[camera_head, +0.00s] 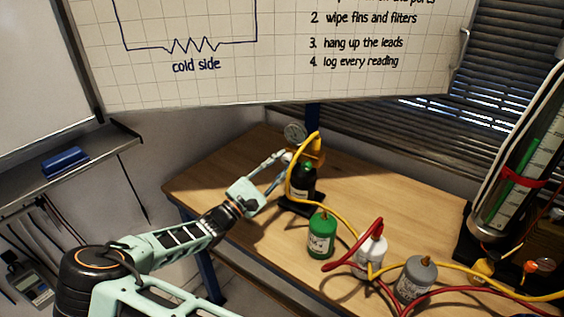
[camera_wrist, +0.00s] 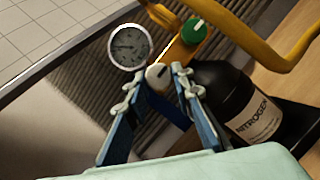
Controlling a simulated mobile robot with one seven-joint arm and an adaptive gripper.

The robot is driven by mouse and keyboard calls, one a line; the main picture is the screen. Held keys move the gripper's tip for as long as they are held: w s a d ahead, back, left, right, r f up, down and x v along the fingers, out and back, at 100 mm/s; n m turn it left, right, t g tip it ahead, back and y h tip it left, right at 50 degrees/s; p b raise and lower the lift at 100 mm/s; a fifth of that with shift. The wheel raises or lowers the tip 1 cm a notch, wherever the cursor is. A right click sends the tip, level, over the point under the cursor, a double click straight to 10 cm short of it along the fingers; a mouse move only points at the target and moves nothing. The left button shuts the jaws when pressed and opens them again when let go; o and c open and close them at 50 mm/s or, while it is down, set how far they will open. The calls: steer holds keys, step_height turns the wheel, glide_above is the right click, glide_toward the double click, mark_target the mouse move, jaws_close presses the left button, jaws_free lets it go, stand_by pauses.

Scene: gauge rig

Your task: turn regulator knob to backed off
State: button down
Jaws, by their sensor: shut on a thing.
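The regulator knob (camera_wrist: 158,76) is a pale round knob with a dark mark on its face. It sits on the yellow regulator body (camera_wrist: 181,48), below a round dial gauge (camera_wrist: 130,46). The regulator is on a black nitrogen bottle (camera_wrist: 241,112). My gripper (camera_wrist: 160,78) is shut on the knob, one finger on each side. In the head view my gripper (camera_head: 284,160) reaches the regulator from the left, and the gauge (camera_head: 294,133) shows above it. The knob is too small to make out there.
A green valve knob (camera_wrist: 194,31) is close to the gripper. A yellow hose (camera_head: 292,184) loops from the regulator past the black bottle (camera_head: 302,184). Green (camera_head: 321,237), white (camera_head: 370,252) and grey (camera_head: 415,280) bottles stand to the right. The wooden table (camera_head: 225,160) is clear at left.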

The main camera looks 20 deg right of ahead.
stand_by(0.3)
steer(key=c, duration=1.7)
jaws_free()
steer(key=shift+o, duration=0.2)
steer(key=shift+a, duration=0.15)
steer(key=v, duration=1.1)
steer(key=shift+s+a, duration=0.25)
steer(key=shift+a, duration=0.1)
